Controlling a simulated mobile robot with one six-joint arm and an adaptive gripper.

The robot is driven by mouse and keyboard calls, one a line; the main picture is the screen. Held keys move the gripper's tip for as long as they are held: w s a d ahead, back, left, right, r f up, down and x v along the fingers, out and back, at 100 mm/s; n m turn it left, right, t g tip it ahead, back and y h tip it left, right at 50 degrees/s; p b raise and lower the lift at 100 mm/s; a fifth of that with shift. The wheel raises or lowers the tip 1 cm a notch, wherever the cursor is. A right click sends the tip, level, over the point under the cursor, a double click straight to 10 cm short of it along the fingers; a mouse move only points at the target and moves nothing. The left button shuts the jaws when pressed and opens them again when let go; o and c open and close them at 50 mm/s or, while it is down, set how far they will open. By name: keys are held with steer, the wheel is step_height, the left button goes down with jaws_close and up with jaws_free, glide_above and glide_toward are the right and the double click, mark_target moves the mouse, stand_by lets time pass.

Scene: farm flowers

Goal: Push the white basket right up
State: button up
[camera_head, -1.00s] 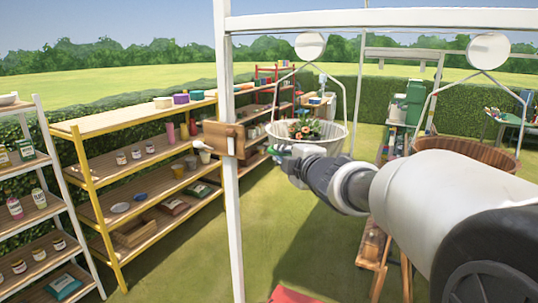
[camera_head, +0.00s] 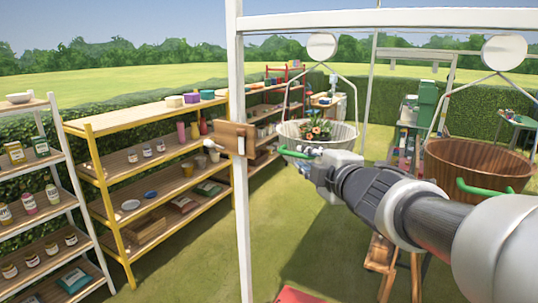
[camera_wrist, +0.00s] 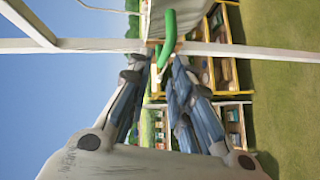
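The white basket (camera_head: 345,137) hangs by thin white rods from a white disc, left of a brown basket, and holds flowers (camera_head: 317,129). A green handle (camera_head: 296,153) curves out at its left front. My gripper (camera_head: 313,163) is at the basket's front, beside this handle. In the wrist view, a green handle (camera_wrist: 169,35) reaches down toward my gripper's fingertips (camera_wrist: 160,70). The fingers lean inward, with a gap between them. I cannot tell whether they are closed on the handle.
The brown basket (camera_head: 470,160) with its own green handle (camera_head: 485,188) hangs at the right, close to my arm. A white post (camera_head: 240,200) stands left of my gripper and carries a wooden block (camera_head: 235,138). Yellow-framed shelves (camera_head: 150,165) stand at the left. Grass lies below.

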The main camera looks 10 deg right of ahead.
steer(key=v, duration=0.3)
steer(key=shift+s, duration=0.4)
steer(key=shift+d+f, duration=0.1)
steer(key=s+d+f+m+g+h+b, duration=0.25)
steer(key=s+f+m+b, duration=0.3)
steer(key=f, duration=0.35)
steer(key=s+d+f+m+g+h+b, duration=0.2)
steer(key=s+d+f+m+h+b, duration=0.25)
steer(key=f, duration=0.55)
steer(key=s+a+f+m+g+y+b, duration=0.2)
steer(key=s+a+f+m+g+b, duration=0.1)
steer(key=s+f, duration=0.6)
steer(key=s+a+f+m+g+y+b, duration=0.2)
steer(key=s+a+f+m+g+b, duration=0.2)
steer(key=s+f, duration=0.6)
step_height(320, 180, down, 2)
steer(key=a+m+b, duration=0.1)
steer(key=a+b, duration=0.1)
steer(key=shift+a+f+b, duration=0.2)
steer(key=shift+b, duration=0.2)
steer(key=shift+s, duration=0.1)
steer(key=shift+c, duration=0.2)
